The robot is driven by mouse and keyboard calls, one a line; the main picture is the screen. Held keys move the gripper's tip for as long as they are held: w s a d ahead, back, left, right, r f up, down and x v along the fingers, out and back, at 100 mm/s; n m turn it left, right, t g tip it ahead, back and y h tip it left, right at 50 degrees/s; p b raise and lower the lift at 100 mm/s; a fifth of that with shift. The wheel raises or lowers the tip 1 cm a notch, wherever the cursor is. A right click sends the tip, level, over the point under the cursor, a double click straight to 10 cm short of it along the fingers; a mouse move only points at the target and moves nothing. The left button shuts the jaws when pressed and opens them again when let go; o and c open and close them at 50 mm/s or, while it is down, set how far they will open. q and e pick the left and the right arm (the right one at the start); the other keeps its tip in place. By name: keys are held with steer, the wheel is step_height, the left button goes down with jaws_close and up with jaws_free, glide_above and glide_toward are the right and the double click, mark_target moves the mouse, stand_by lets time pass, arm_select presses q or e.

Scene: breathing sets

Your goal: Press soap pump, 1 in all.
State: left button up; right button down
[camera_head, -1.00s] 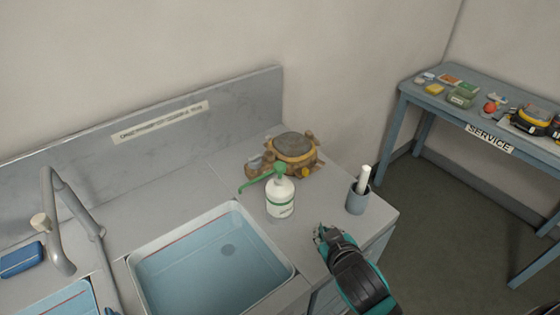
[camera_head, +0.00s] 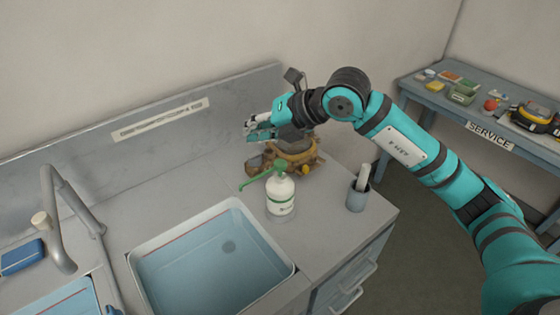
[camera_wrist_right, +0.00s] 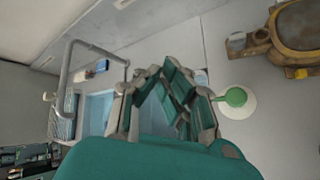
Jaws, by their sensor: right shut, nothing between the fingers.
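My left gripper is not in view.
A brown device (camera_head: 295,155) stands just behind the bottle. A grey cup with a white stick (camera_head: 357,197) stands to the right. The water basin (camera_head: 210,262) lies in front left, with a tap (camera_head: 55,215) further left. A service table (camera_head: 480,115) stands at right.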

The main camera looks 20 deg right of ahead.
steer(key=w+d+m+h, duration=0.1)
steer(key=w+d+h, duration=0.1)
steer(key=d+h, duration=0.2)
steer(key=d, duration=0.2)
steer(key=shift+w+d+r+m+t, duration=0.15)
steer(key=shift+d+r+m+t, duration=0.15)
steer(key=shift+d+r+t, duration=0.1)
steer(key=shift+f, duration=0.1)
steer(key=b, duration=0.5)
glide_above(283, 161)
step_height(283, 161, down, 8)
steer(key=shift+r, duration=0.2)
steer(key=shift+w+f+b, duration=0.1)
steer(key=shift+f+b, duration=0.35)
steer(key=shift+f, duration=0.1)
steer(key=shift+f+b, duration=0.4)
steer(key=shift+b, duration=0.25)
